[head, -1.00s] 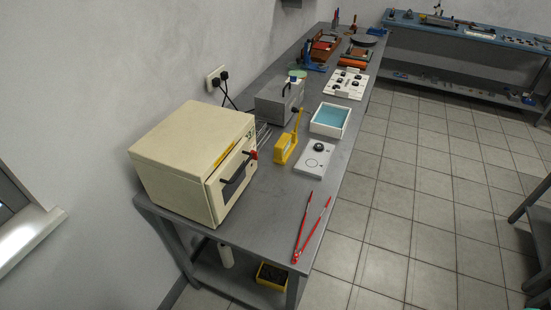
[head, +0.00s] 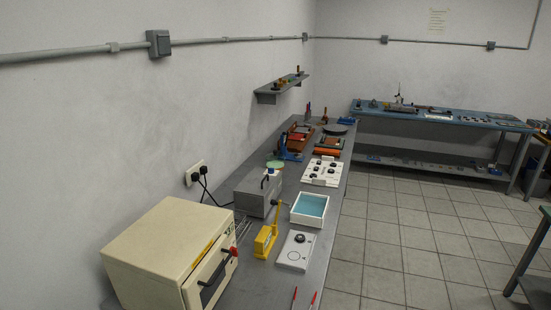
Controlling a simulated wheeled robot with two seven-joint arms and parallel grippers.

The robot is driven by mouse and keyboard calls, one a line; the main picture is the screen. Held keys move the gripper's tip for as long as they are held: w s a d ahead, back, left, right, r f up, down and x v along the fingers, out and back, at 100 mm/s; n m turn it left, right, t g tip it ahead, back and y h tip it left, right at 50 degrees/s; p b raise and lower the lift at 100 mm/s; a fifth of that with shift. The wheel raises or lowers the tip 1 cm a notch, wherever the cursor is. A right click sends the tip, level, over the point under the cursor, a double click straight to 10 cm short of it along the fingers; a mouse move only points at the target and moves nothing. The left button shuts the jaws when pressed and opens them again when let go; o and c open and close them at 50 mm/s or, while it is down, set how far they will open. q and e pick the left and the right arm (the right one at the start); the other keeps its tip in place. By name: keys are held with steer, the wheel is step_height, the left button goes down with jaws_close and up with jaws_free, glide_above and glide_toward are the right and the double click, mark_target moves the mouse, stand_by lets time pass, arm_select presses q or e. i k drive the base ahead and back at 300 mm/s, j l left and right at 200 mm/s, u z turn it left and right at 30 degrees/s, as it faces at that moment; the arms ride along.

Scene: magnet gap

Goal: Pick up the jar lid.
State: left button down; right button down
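I cannot pick out a jar lid for certain. A small pale green round thing (head: 275,164) shows just behind the grey metal box (head: 258,192) on the long grey bench; it is too small to tell what it is. A flat dark disc (head: 335,129) lies near the bench's far end, also unclear. Neither of my grippers is in view.
The grey bench (head: 262,284) runs along the left wall. It carries a cream oven (head: 160,255), a yellow stand (head: 266,240), a white tray with blue inside (head: 309,208) and white panels. A wall shelf (head: 281,89) and blue bench (head: 440,116) stand beyond.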

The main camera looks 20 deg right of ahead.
mark_target(274, 157)
steer(key=i+l+u, duration=0.2)
steer(key=l, duration=2.25)
steer(key=i+l, duration=0.2)
steer(key=l, duration=0.15)
steer(key=i+l+u, duration=0.1)
steer(key=l, duration=0.25)
steer(key=i+l, duration=0.3)
steer(key=i+l+u, duration=0.1)
steer(key=l, duration=0.35)
steer(key=i+l, duration=0.45)
steer(key=l, duration=0.2)
steer(key=i+l+u, duration=0.1)
steer(key=l, duration=0.3)
steer(key=i+l, duration=0.2)
steer(key=l, duration=0.2)
steer(key=i+l+u, duration=0.1)
steer(key=l, duration=0.25)
steer(key=i+l, duration=0.15)
steer(key=l, duration=0.25)
steer(key=i+l+u, duration=0.1)
steer(key=l, duration=0.3)
